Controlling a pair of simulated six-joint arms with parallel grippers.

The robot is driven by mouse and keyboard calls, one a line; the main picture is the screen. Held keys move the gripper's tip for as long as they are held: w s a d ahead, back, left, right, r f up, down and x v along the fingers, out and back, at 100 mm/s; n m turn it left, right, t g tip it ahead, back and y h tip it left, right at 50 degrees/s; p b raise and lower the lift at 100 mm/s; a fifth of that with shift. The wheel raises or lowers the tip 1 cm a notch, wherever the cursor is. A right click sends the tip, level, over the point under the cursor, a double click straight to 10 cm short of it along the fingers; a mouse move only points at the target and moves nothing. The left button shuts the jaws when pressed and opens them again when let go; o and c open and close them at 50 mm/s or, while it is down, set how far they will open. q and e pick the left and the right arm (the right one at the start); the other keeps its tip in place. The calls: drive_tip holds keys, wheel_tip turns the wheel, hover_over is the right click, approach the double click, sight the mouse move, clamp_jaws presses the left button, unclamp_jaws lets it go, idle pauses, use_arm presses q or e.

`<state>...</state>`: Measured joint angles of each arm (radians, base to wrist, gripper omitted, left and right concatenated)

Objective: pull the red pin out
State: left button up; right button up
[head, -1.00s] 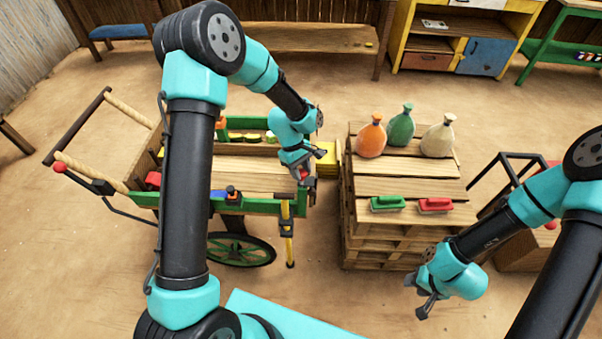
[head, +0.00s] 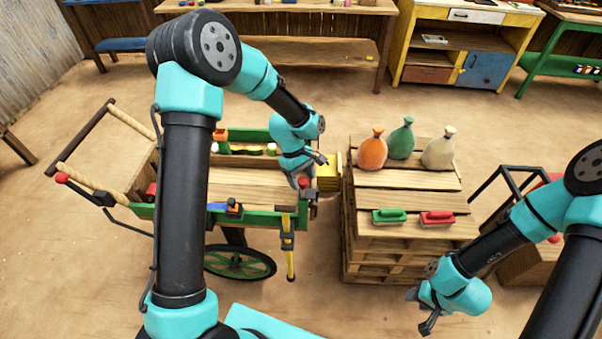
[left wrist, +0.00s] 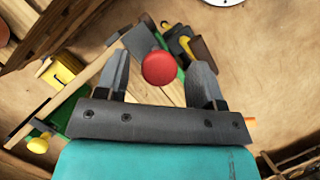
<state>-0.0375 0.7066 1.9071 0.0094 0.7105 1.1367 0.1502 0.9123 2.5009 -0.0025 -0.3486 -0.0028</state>
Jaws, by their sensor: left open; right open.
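The red pin shows as a round red knob (head: 303,182) at the right end of the cart's green rail (head: 262,219). In the left wrist view the red knob (left wrist: 158,67) appears between the two fingers, with clear gaps on both sides. My left gripper (head: 309,170) is open over that corner of the cart, empty, and no touch on the knob shows. The pin's shaft is hidden below its knob. My right gripper (head: 421,312) is open and empty, low in front of the pallet stack and far from the pin.
A wooden pallet stack (head: 385,245) stands right of the cart, bearing an orange sack (head: 372,152), a green sack, a beige sack, a green block (head: 389,216) and a red block (head: 437,218). A yellow post (head: 290,262) hangs at the cart's front corner. My left arm hides part of the cart.

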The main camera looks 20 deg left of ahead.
use_arm(q)
drive_tip(key=shift+r, duration=0.1)
drive_tip(key=v, duration=1.7)
